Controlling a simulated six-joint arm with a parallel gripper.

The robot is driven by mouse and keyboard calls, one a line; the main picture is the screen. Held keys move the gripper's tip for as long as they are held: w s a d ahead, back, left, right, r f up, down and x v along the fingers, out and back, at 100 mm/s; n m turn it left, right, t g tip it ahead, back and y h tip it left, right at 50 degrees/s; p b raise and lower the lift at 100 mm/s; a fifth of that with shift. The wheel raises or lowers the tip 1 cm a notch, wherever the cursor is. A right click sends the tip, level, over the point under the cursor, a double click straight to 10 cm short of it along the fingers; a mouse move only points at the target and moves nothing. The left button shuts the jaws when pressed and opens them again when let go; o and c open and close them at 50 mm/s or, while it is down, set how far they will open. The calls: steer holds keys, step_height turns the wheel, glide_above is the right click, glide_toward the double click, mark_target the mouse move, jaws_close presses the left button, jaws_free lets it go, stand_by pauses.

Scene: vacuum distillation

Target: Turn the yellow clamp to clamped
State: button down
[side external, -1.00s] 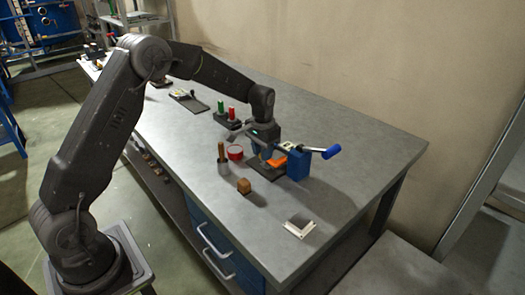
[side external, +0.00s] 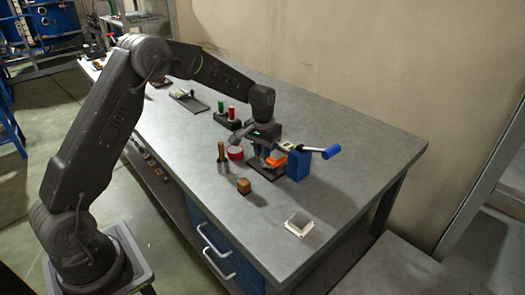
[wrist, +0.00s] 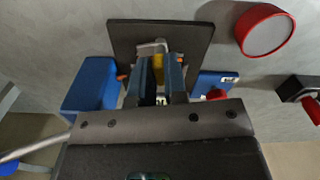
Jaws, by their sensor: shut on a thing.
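My gripper (wrist: 160,62) points down over a dark base plate (wrist: 128,38) and is shut on the yellow clamp (wrist: 159,72). The clamp shows as a small yellow piece between the two blue-grey fingers, with a pale metal part (wrist: 152,47) just beyond it. The fingers hide most of the clamp. In the side external view, my gripper (side external: 264,156) is low over the plate (side external: 262,173), beside an orange part (side external: 276,161). The yellow clamp cannot be made out there.
A blue block (side external: 299,166) with a blue-handled crank (side external: 331,152) stands close on the right. A red-rimmed round dish (side external: 235,153), a wooden-handled tool (side external: 222,158) and a brown block (side external: 243,186) stand on the left. The table front near a white square (side external: 299,224) is mostly clear.

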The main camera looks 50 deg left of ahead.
steer(key=n, duration=0.4)
steer(key=shift+n, duration=0.3)
steer(key=n, duration=0.3)
steer(key=shift+d+n, duration=0.1)
steer(key=shift+n, duration=0.2)
steer(key=n, duration=0.3)
steer(key=shift+w+n, duration=0.1)
steer(key=shift+n, duration=2)
steer(key=shift+w, duration=0.1)
steer(key=c, duration=1.2)
jaws_free()
steer(key=shift+o, duration=0.2)
steer(key=shift+r, duration=0.1)
step_height(320, 180, up, 14)
